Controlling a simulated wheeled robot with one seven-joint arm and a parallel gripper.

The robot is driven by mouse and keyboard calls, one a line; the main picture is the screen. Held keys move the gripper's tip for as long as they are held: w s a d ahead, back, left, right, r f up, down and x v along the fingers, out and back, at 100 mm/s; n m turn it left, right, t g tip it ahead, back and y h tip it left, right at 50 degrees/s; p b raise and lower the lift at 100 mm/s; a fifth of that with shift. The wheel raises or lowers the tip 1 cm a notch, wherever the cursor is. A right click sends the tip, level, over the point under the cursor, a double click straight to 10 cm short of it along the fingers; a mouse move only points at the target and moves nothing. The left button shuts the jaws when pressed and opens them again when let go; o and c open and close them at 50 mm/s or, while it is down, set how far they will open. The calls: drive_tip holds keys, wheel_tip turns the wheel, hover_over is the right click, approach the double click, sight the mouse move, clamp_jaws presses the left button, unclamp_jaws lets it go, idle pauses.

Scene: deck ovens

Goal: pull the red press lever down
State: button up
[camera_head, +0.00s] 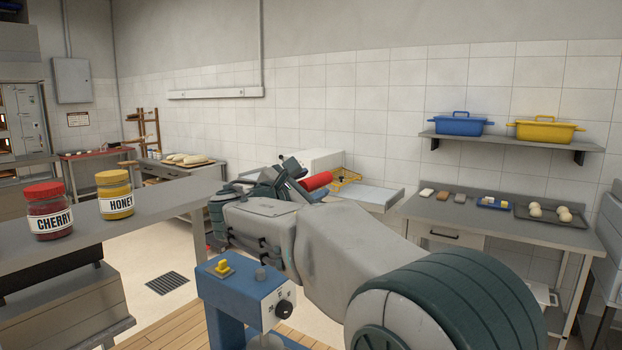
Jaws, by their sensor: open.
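The red press lever (317,181) shows as a thick red grip near the middle of the view, slanting up to the right. My gripper (300,178) is open, with its dark fingers right beside the left end of the red grip. I cannot tell whether the fingers touch it or reach around it. My forearm and wrist cover the area below, so the lever's base and its joint to the press are hidden. A white boxy housing (318,157) stands behind the lever.
A counter at left holds a cherry jar (48,212) and a honey jar (115,195). A worktable (480,228) with trays stands at right. A pale tray (373,194) lies right of the lever.

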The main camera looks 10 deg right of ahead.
drive_tip(key=shift+w+d, duration=0.35)
clamp_jaws()
drive_tip(key=shift+d+f, duration=0.1)
drive_tip(key=shift+f, duration=0.05)
